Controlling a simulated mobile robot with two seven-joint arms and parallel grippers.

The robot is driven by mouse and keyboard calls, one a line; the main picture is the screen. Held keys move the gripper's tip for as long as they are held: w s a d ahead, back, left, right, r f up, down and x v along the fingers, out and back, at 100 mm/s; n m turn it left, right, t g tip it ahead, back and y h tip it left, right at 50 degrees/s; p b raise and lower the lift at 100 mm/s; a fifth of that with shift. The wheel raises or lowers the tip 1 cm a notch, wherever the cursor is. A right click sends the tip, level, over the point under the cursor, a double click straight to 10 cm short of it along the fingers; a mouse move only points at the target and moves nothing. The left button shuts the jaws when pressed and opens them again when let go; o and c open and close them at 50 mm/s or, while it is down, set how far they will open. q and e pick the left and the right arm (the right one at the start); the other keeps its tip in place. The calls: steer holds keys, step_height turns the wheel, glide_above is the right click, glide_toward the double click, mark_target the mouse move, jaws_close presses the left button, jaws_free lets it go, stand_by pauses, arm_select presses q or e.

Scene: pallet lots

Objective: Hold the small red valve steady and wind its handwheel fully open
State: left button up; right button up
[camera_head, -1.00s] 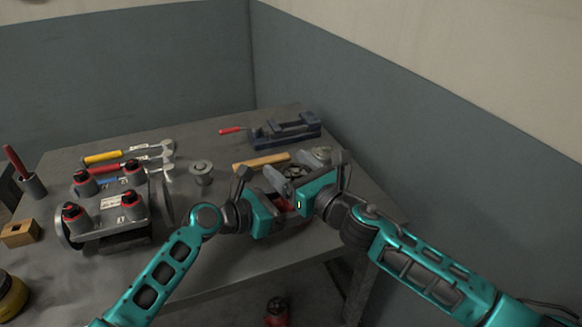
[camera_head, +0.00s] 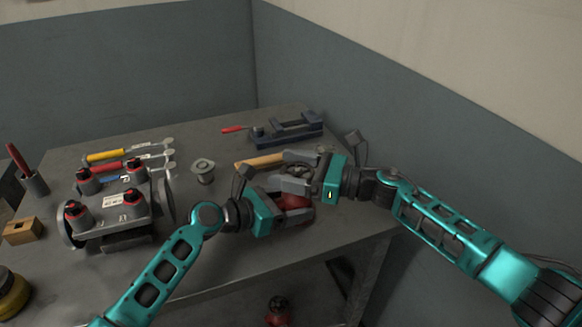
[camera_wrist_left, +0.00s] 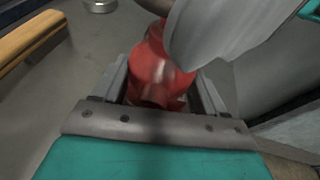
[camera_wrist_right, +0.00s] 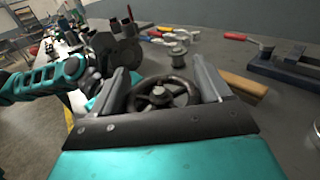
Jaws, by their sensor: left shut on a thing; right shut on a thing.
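The small red valve (camera_head: 298,218) is at the right part of the bench, partly hidden by my grippers. My left gripper (camera_head: 287,203) is shut on its red body, which shows between the jaws in the left wrist view (camera_wrist_left: 158,68). The dark handwheel (camera_wrist_right: 162,94) sits on top, between the fingers of my right gripper (camera_wrist_right: 165,85) in the right wrist view. My right gripper is shut on the wheel, coming in from the right above my left gripper. A grey finger covers part of the valve in the left wrist view.
A blue vise (camera_head: 288,130) and a wooden-handled tool (camera_head: 258,161) lie behind the valve. The bench's right edge and wall are close.

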steer(key=shift+s+a+f+n+g+y, duration=0.15)
steer(key=shift+n+g, duration=0.9)
steer(key=shift+g, duration=0.6)
steer(key=shift+s+d+r+n+g+y, duration=0.15)
steer(key=shift+n+g, duration=0.9)
steer(key=shift+g, duration=0.6)
steer(key=shift+s+a+f+n+g, duration=0.15)
steer(key=shift+s+n+g, duration=0.1)
steer(key=shift+n+g, duration=0.4)
steer(key=o, duration=1)
steer(key=shift+w+m, duration=0.1)
steer(key=shift+m, duration=0.15)
steer(key=shift+w+d, duration=0.2)
steer(key=shift+d, duration=1.05)
steer(key=shift+w+d, duration=0.15)
steer(key=shift+d, duration=1.15)
steer(key=shift+w+d, duration=0.2)
steer(key=shift+d, duration=1.05)
